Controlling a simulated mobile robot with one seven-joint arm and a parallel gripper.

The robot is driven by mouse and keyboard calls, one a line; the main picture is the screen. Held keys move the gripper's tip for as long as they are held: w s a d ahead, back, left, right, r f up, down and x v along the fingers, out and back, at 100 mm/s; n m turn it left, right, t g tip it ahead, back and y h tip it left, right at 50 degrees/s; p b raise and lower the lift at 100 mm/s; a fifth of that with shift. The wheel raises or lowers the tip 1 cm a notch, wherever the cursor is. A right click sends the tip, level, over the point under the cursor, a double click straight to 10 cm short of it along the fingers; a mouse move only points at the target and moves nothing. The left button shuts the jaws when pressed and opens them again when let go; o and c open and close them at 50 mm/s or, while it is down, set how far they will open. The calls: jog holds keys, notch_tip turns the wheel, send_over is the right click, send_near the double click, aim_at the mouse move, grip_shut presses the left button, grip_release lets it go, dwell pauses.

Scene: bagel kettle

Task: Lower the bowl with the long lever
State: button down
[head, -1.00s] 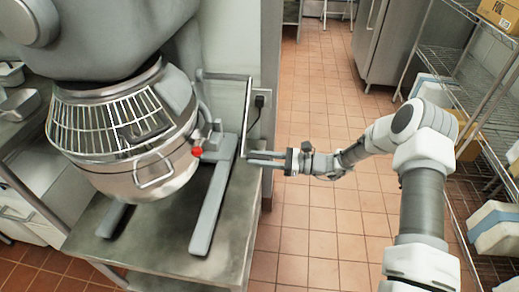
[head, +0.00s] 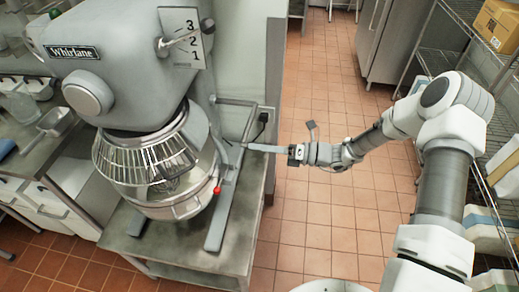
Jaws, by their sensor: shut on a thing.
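The steel mixer bowl (head: 172,208) hangs under the grey mixer's head in the head view, below a wire guard (head: 150,163). A red knob (head: 217,190) is at its right side. The long lever (head: 236,102) leaves the mixer's right side, runs right, then bends down toward the front. My gripper (head: 252,147) is at the lower end of the lever, right of the bowl, with its fingers shut on the lever. The fingers partly cover the lever's end, so the exact grip is hard to see.
The mixer (head: 125,75) stands on a metal table (head: 190,255) whose right edge lies just below my gripper. Wire shelves (head: 455,50) stand at the right. The tiled floor (head: 320,220) between is clear.

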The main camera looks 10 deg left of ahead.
jog(key=w+r+m+p, duration=0.2)
jog(key=w+r+p, duration=0.3)
jog(key=r, duration=0.6)
jog(key=shift+w+a+r+m, duration=0.2)
jog(key=shift+m, duration=0.1)
jog(key=shift+w+r, duration=0.1)
jog(key=c, duration=0.8)
grip_release()
jog(key=shift+c, duration=0.2)
jog(key=shift+o, duration=0.8)
jog(key=shift+f, duration=0.2)
